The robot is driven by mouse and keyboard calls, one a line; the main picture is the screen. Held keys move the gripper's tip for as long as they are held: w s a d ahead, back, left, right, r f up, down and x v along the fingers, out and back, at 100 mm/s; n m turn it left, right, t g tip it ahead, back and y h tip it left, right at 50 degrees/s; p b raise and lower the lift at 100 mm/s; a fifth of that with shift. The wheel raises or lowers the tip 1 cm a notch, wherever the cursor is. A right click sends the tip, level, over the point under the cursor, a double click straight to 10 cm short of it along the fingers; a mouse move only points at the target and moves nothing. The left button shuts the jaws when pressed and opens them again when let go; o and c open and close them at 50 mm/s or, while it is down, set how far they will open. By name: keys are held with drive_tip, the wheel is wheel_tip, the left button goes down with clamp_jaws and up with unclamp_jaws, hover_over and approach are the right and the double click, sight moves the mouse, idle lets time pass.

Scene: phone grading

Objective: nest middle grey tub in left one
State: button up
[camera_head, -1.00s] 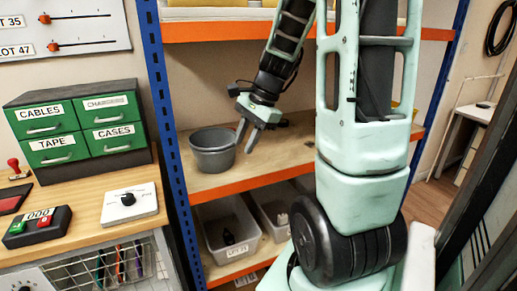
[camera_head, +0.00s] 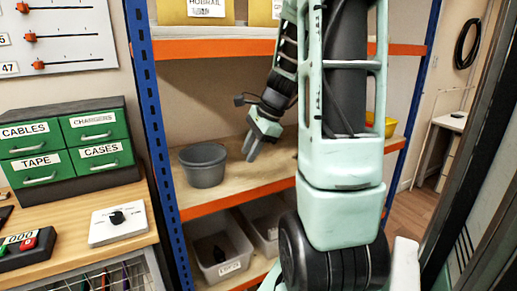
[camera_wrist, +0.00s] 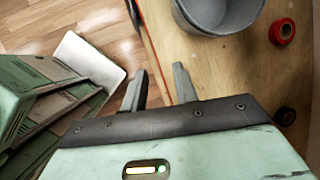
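One grey tub (camera_head: 204,165) stands upright on the wooden middle shelf, at its left end. Its open rim also shows at the top of the wrist view (camera_wrist: 188,22). I cannot tell whether another tub sits inside it. No separate second grey tub shows; my arm hides part of the shelf. My gripper (camera_head: 253,150) is just right of the tub, apart from it, pointing down. In the wrist view the gripper (camera_wrist: 160,88) has its two fingers spread with nothing between them.
A red roll (camera_wrist: 282,31) and a dark roll (camera_wrist: 285,116) lie on the shelf. A yellow bin (camera_head: 388,126) is partly behind my arm. A blue upright (camera_head: 155,125) stands left of the tub. Grey bins (camera_head: 222,250) fill the shelf below.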

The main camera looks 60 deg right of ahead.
drive_tip(key=p, duration=0.2)
hover_over(204, 164)
drive_tip(key=s+d, duration=0.2)
drive_tip(key=s, duration=0.1)
drive_tip(key=shift+x, duration=1.55)
drive_tip(key=shift+d, duration=0.2)
